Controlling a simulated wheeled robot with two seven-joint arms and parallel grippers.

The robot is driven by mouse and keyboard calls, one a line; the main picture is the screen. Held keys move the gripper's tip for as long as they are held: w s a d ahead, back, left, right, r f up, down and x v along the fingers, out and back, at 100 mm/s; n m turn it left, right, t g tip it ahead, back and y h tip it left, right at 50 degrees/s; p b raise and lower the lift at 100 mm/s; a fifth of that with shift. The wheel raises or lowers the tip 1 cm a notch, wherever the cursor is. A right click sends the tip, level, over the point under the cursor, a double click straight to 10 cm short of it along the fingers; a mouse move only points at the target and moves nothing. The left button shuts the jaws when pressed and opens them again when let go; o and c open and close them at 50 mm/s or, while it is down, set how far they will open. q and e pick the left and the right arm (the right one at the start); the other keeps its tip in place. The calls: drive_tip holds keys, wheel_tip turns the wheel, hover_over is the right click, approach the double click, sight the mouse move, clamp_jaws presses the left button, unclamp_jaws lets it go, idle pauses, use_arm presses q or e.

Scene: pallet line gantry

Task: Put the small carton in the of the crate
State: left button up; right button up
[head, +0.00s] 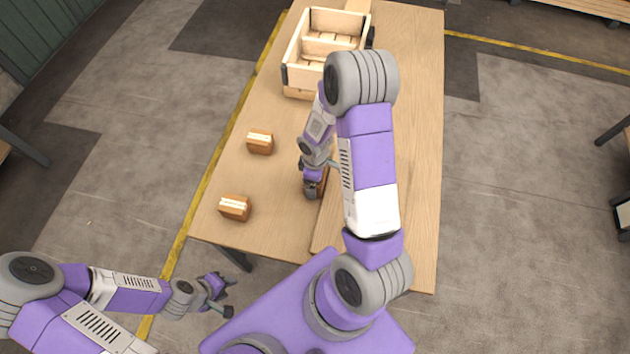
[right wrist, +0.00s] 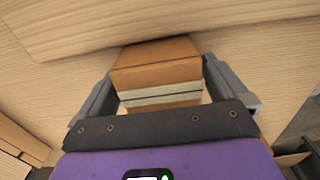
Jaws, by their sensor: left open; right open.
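A small brown carton (right wrist: 158,70) with a pale band lies between the fingers of my right gripper (right wrist: 165,95), which is open around it. In the head view this right gripper (head: 313,190) is low over the table, and the carton there is mostly hidden. Two similar cartons stand on the table's left side, one farther back (head: 260,143) and one nearer (head: 235,208). The wooden crate (head: 292,76) stands at the table's far end, with a divider across its inside. My left gripper (head: 222,292) is open and empty, off the table's near left corner.
The wooden table (head: 270,110) is bare between the cartons and the crate. A flat wooden board (head: 326,228) lies on it near my right gripper, partly hidden by my right arm. Another piece of wood (head: 357,5) shows behind the crate.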

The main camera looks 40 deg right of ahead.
drive_tip(key=c, duration=1.2)
